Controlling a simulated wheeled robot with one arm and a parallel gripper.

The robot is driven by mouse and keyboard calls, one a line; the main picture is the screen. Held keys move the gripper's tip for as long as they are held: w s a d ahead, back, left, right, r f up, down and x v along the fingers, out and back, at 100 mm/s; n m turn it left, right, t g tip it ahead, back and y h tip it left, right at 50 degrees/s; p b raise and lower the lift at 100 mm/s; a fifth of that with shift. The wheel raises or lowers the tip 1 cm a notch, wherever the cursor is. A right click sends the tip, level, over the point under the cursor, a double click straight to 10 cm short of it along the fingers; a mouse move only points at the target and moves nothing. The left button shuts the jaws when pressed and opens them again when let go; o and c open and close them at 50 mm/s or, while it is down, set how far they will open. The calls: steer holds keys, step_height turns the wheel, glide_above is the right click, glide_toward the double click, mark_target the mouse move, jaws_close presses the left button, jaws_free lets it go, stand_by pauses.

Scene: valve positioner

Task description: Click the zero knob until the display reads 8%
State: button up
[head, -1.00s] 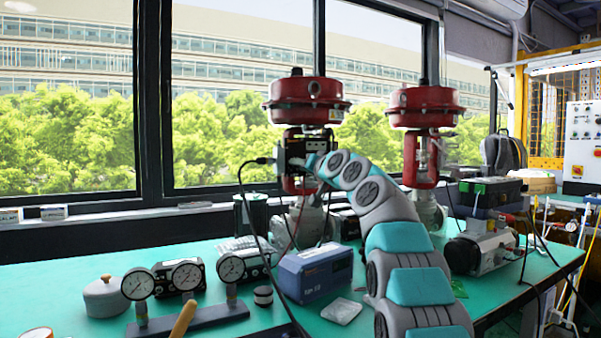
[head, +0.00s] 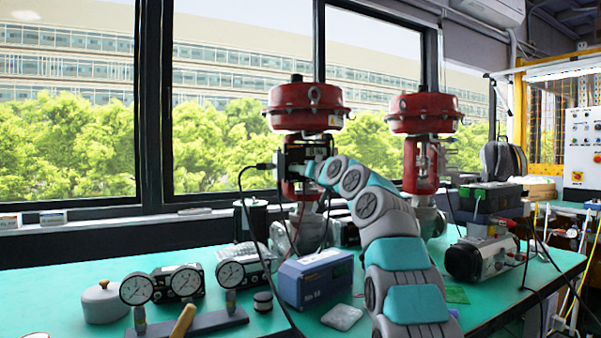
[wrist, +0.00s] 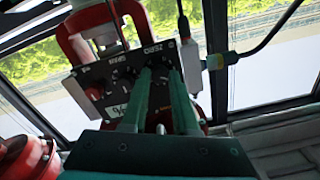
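The black valve positioner (head: 297,158) is mounted on the left red valve. In the wrist view its face (wrist: 95,80) is tilted and upside down, with ZERO and SPAN labels and dark knobs. A small white display (wrist: 117,112) sits on the face, its reading too small to make out. My gripper (wrist: 159,72) reaches to the face just below the ZERO label, with two teal fingers a little apart. The fingertips cover the zero knob's area, so I cannot tell whether they touch or grip it. In the head view my arm hides the fingertips.
A second red valve (head: 425,115) stands to the right. A blue box (head: 315,278), a gauge stand (head: 190,322) and a grey actuator (head: 480,258) are on the green bench (head: 70,265). A cable (wrist: 262,45) runs from the positioner's side.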

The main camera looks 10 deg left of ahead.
steer(key=o, duration=0.4)
steer(key=shift+o, duration=0.2)
steer(key=shift+s, duration=0.1)
steer(key=b+v, duration=0.5)
steer(key=v, duration=0.2)
steer(key=shift+s+d+b, duration=0.25)
steer(key=shift+b, duration=0.1)
